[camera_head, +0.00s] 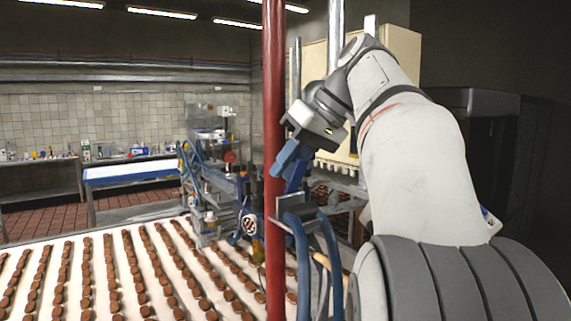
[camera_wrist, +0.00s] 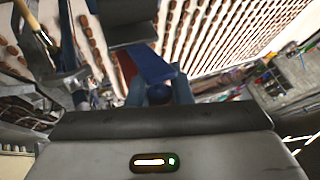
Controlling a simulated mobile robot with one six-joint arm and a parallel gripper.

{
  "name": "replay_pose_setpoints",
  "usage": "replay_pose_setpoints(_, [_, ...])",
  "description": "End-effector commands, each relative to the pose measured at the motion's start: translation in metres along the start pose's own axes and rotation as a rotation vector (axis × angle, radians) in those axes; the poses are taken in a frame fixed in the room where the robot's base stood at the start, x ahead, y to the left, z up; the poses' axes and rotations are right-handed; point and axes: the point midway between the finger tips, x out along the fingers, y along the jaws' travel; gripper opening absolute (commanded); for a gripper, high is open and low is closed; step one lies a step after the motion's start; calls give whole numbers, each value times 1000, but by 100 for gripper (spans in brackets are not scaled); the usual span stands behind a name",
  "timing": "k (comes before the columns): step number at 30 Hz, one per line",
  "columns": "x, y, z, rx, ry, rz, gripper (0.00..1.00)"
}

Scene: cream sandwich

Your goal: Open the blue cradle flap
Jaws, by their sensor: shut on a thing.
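My gripper (camera_head: 291,166) is to the right of centre in the head view, pointing down and left beside the red post. Its two blue fingers also show in the wrist view (camera_wrist: 159,92). They are closed around a dark blue rounded piece. A flat blue piece (camera_wrist: 148,64), which looks like the cradle flap, extends beyond the fingers there. Its hinge is hidden, and I cannot tell how far it is tilted. In the head view, a dark grey plate (camera_head: 308,213) and curved blue rails (camera_head: 331,262) of the cradle stand below my gripper.
The red post (camera_head: 275,90) stands upright close to my gripper. A white conveyor (camera_head: 70,262) with rows of brown biscuits fills the lower left. Blue-framed machinery (camera_head: 208,178) stands behind. A cream cabinet (camera_head: 402,45) is behind my arm.

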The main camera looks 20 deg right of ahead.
Motion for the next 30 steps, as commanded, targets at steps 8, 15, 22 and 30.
replay_pose_setpoints(8, [-1,-1,-1,-4,3,0,26])
replay_pose_setpoints(15, [0,-1,0,-3,2,-1,40])
replay_pose_setpoints(22, [-2,-1,-2,-4,1,-1,40])
replay_pose_setpoints(30, [-31,-1,-10,-13,0,-5,40])
